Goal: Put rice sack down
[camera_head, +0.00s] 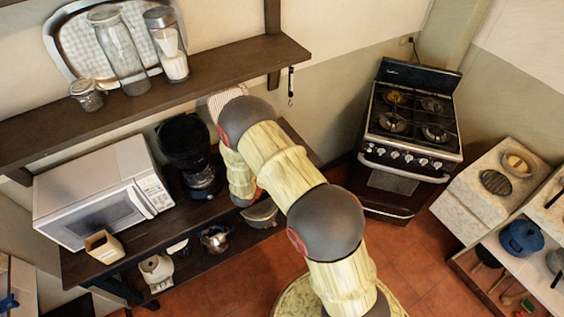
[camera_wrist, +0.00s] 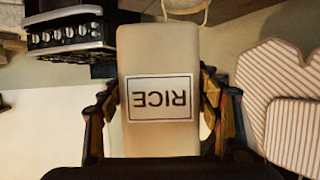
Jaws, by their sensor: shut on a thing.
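The rice sack (camera_wrist: 158,55) is a pale, block-shaped bag with a framed RICE label, which appears upside down in the wrist view. My gripper (camera_wrist: 160,98) is shut on it, with one dark finger along each side. The sack's lower end in that view is hidden by the gripper body. In the head view my arm covers the gripper and the sack, so I cannot tell whether the sack touches any surface.
A wall shelf (camera_head: 228,66) holds several glass jars. Below, a dark counter (camera_head: 85,268) carries a white microwave (camera_head: 105,190), a black coffee maker (camera_head: 187,150) and a beige container (camera_head: 103,246). A striped item (camera_wrist: 296,125) is beside my gripper. A stove (camera_head: 410,130) stands right.

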